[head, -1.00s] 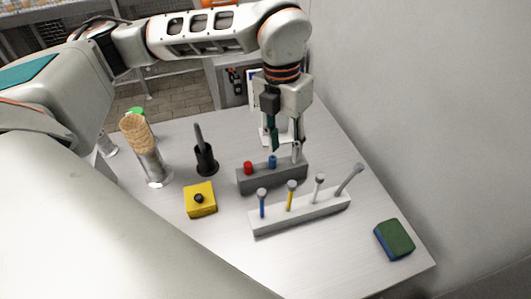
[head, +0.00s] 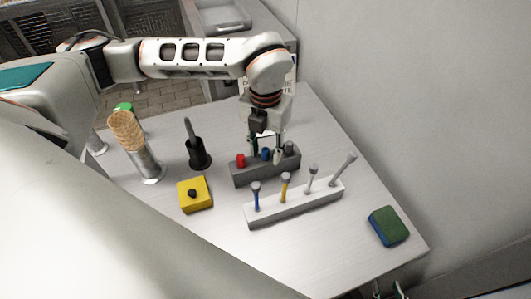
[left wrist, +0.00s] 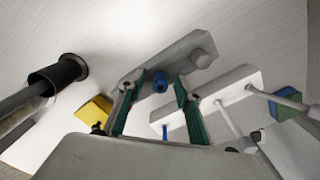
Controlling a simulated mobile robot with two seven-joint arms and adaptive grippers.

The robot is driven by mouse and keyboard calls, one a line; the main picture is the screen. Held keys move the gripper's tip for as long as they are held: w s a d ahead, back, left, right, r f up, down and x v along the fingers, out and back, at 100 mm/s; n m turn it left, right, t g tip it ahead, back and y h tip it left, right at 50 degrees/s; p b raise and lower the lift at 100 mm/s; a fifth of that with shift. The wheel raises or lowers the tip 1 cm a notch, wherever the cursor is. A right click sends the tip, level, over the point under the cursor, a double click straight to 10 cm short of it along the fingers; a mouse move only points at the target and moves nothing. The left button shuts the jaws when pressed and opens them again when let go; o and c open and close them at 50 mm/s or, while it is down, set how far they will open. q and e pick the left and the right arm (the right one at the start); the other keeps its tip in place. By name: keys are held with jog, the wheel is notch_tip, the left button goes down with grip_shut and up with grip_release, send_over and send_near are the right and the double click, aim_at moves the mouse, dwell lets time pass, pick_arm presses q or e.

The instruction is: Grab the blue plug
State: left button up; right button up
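The blue plug (head: 265,154) stands in a grey block (head: 262,172), between a red plug (head: 241,160) and a grey plug (head: 290,147). My left gripper (head: 266,153) points down over the block with its fingers apart. In the left wrist view, the blue plug (left wrist: 160,82) shows between the two green-padded fingertips (left wrist: 155,86), with visible gaps to both. The red plug is mostly hidden behind a finger there. Small parts at the bottom edge of the head view (head: 386,291) may be my right gripper; its fingers cannot be made out.
A white rack (head: 295,206) with several upright pegs stands in front of the block. A yellow box (head: 195,196), a black holder (head: 199,158), a cone in a metal stand (head: 148,166) and a green-blue sponge (head: 387,226) are around. The front table area is clear.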

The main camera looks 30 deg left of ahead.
pick_arm(q)
jog(key=c, duration=0.8)
jog(key=shift+c, duration=0.2)
jog(key=shift+r, duration=0.15)
